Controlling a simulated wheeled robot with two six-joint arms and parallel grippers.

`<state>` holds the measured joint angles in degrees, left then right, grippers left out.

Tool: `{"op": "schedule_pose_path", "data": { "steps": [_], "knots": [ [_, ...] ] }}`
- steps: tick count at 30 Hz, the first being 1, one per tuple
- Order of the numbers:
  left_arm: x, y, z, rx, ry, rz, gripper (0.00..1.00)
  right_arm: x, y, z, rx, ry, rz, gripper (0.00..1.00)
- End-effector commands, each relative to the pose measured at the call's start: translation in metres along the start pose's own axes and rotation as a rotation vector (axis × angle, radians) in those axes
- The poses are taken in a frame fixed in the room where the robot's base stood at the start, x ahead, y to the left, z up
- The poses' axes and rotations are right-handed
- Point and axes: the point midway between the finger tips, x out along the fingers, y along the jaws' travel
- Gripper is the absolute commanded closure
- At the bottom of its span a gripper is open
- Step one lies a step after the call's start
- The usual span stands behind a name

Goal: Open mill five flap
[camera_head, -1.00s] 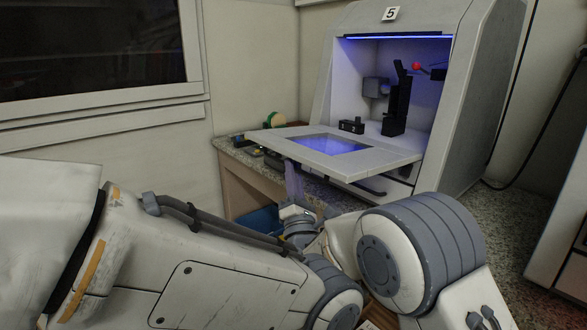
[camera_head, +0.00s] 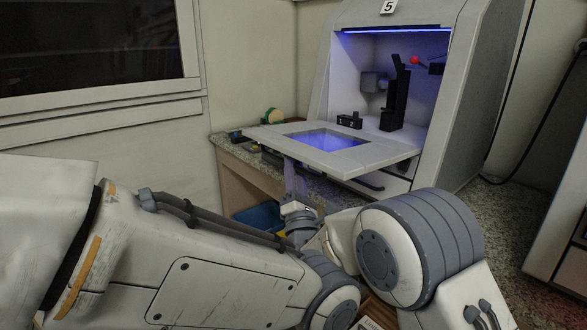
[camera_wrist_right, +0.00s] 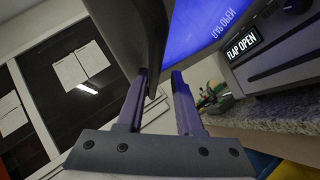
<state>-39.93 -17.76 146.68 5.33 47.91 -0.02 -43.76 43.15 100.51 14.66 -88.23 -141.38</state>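The mill marked 5 (camera_head: 425,150) stands at the upper right with its front opening uncovered. Its flap (camera_head: 375,158) is folded down and juts out roughly level, with a blue-lit window in it. My right gripper (camera_head: 292,180) is below the flap's outer edge, its fingers partly hidden by the flap. In the right wrist view the two fingers (camera_wrist_right: 160,82) are apart with nothing between them. The flap (camera_wrist_right: 135,40) is close above them; I cannot tell if they touch. A display (camera_wrist_right: 243,45) there reads "FLAP OPEN". My left gripper is not in view.
A speckled counter (camera_head: 230,153) with small items runs left of and beneath the flap. A blue bin (camera_head: 258,218) is below it. A black fixture (camera_head: 396,95) and a small block marked 1 2 (camera_head: 349,121) stand inside the mill.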

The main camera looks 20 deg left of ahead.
Motion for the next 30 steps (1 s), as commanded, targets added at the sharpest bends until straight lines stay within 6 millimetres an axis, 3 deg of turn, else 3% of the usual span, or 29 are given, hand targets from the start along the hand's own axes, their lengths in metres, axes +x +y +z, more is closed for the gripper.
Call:
{"op": "schedule_pose_path", "data": {
  "steps": [8,14,17,30],
  "knots": [
    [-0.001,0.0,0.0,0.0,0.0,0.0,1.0,0.002,0.006,0.001,0.002,-0.001,0.01,0.58],
    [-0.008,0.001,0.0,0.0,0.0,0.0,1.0,0.017,0.022,0.016,0.004,-0.005,0.013,0.58],
    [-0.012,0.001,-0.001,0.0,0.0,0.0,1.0,0.027,0.033,0.031,0.002,-0.006,0.011,0.58],
    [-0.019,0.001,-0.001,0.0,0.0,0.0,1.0,0.002,0.041,0.136,-0.002,-0.018,0.001,0.58]
  ]
}}
